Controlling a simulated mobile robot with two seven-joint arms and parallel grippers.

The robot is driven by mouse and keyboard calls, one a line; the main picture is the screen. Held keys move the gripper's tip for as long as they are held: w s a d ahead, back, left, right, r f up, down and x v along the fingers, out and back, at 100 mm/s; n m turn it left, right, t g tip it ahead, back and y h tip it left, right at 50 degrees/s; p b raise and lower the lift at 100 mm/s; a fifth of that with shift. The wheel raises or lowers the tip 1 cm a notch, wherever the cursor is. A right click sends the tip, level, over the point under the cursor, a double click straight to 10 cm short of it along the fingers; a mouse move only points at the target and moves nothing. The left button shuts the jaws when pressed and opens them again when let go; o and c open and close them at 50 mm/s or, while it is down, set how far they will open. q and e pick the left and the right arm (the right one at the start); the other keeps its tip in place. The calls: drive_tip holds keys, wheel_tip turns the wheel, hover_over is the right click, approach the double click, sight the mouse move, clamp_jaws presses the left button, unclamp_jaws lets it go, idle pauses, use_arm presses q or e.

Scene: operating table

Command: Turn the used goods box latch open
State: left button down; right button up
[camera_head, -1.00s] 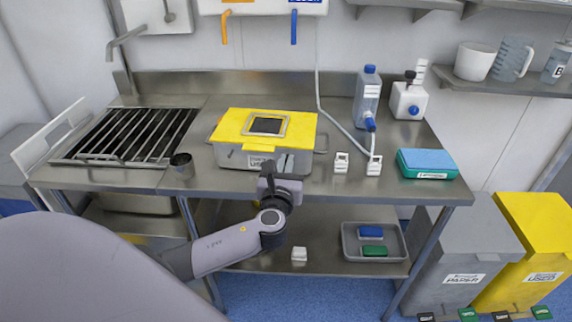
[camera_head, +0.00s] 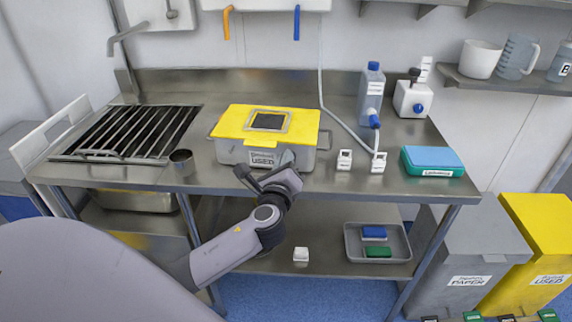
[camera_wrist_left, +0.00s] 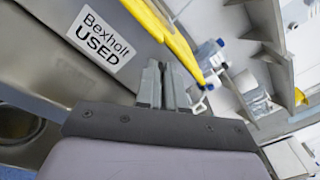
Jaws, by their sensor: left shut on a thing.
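The used goods box (camera_head: 228,152) is a grey box with a yellow lid (camera_head: 236,118) and a window on top. It stands on the steel table, its front label (camera_head: 262,158) reading USED. The label also shows in the left wrist view (camera_wrist_left: 97,38), tilted. My left gripper (camera_head: 287,159) is at the box's front, just right of the label, and its hand is rolled over. In the left wrist view its fingers (camera_wrist_left: 163,86) are close together at the box front, below the yellow rim (camera_wrist_left: 172,32). They are shut on the latch, which they mostly hide. My right gripper is out of view.
Two small white items (camera_head: 344,160), a bottle (camera_head: 370,95) with a tube, and a teal-blue box (camera_head: 432,161) are on the right. A lower shelf holds a tray (camera_head: 352,255).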

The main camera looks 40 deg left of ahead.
use_arm(q)
drive_tip(key=n+b, duration=0.1)
drive_tip(key=n, duration=0.2)
drive_tip(key=shift+s+a+f+n+b, duration=0.1)
drive_tip(key=shift+f+n+b, duration=0.25)
drive_tip(key=shift+f+n, duration=0.05)
drive_tip(key=n+b, duration=0.2)
drive_tip(key=n, duration=0.2)
drive_tip(key=shift+a+f, duration=0.1)
drive_tip(key=shift+f, duration=0.05)
drive_tip(key=shift+n, duration=0.7)
drive_tip(key=shift+f+n+b, duration=0.1)
drive_tip(key=shift+n+b, duration=0.35)
drive_tip(key=shift+n, duration=0.05)
drive_tip(key=c, duration=1.2)
unclamp_jaws()
drive_tip(key=shift+c, duration=0.2)
drive_tip(key=shift+s, duration=0.1)
